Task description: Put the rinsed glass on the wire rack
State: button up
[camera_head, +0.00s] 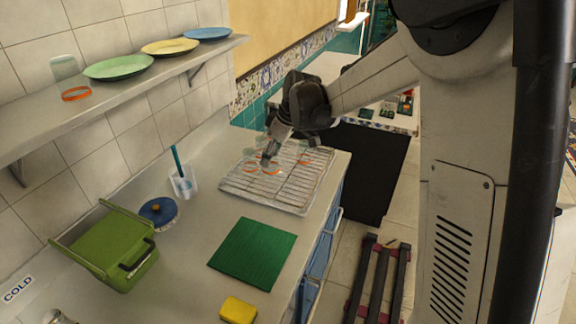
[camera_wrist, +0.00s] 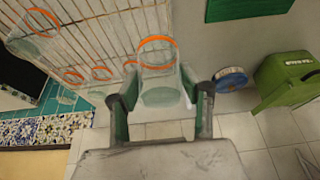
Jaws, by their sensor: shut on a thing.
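My gripper (camera_wrist: 160,88) is shut on a clear glass (camera_wrist: 158,68) with an orange rim band, one finger on each side of it in the wrist view. In the head view my gripper (camera_head: 269,156) is over the far left part of the wire rack (camera_head: 297,190). In the wrist view the held glass is beside the rack's edge wires (camera_wrist: 110,22); I cannot tell if it touches them. Another orange-banded glass (camera_wrist: 36,32) is on the rack, with several orange rims near it. In the head view my gripper partly hides the glasses.
A green mat (camera_head: 253,253), yellow sponge (camera_head: 238,309), green box (camera_head: 112,250), blue-lidded pot (camera_head: 158,212) and white cup with a brush (camera_head: 184,184) are on the counter. A wall shelf (camera_head: 120,110) holds plates and a glass. The rack's near part is bare.

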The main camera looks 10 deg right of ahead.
jog(key=w+d+f, duration=0.1)
jog(key=d, duration=0.1)
jog(key=w+d+f, duration=0.2)
jog(key=d, duration=0.1)
jog(key=w+d+f, duration=0.1)
jog(key=d+f, duration=0.1)
jog(key=shift+w+d+f+p, duration=0.15)
jog(key=shift+w+d+p, duration=0.1)
jog(key=shift+p, duration=0.05)
jog(key=shift+f, duration=1.95)
jog(key=shift+f, duration=0.1)
jog(key=shift+f, duration=0.15)
jog(key=o, duration=1.1)
jog(key=shift+c, duration=0.2)
jog(key=shift+r, duration=0.25)
